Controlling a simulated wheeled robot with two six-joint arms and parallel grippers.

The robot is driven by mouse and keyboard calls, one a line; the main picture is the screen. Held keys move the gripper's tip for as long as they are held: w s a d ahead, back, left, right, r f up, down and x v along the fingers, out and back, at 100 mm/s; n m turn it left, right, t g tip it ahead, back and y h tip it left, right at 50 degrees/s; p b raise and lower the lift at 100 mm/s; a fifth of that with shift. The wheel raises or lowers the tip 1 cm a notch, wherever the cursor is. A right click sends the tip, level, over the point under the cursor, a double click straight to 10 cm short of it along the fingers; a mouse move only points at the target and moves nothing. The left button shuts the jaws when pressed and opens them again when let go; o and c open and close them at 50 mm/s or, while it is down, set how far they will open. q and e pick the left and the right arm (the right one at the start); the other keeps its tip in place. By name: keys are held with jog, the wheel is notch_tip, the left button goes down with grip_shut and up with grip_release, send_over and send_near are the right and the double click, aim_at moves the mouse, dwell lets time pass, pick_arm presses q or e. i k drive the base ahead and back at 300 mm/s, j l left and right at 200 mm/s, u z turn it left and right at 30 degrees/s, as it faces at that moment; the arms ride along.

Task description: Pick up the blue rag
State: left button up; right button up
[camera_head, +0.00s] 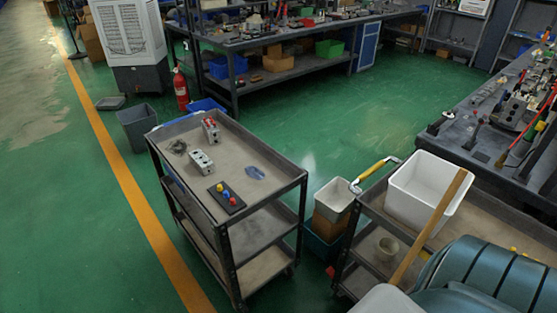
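A small blue flat piece that looks like the blue rag (255,173) lies on the top shelf of a dark-framed cart (239,143), near the shelf's right side. A black plate with yellow, red and blue knobs (227,197) lies in front of it. A grey valve block (201,162) lies to its left, and another block with red parts (211,129) lies farther back. A dark crumpled item (178,147) sits near the shelf's left edge. Nothing visible touches the rag. Neither of my grippers shows in the head view.
A second cart at the right holds a white bin (425,188) with a wooden handle across it. A grey bin (138,127) and a red extinguisher (181,90) stand behind the first cart. Green floor (320,125) is clear between the carts and the back workbench (290,38).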

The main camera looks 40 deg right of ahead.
aim_at(254, 172)
jog(key=i+j+z, duration=0.15)
jog(key=z, duration=0.3)
jog(key=i+j+z, duration=0.25)
jog(key=z, duration=0.15)
jog(key=i+j+z, duration=0.2)
jog(key=z, duration=0.25)
jog(key=i+j+z, duration=0.1)
jog(key=j+z, duration=0.3)
jog(key=i+j+z, duration=0.1)
jog(key=j+z, duration=0.35)
jog(key=l, duration=0.1)
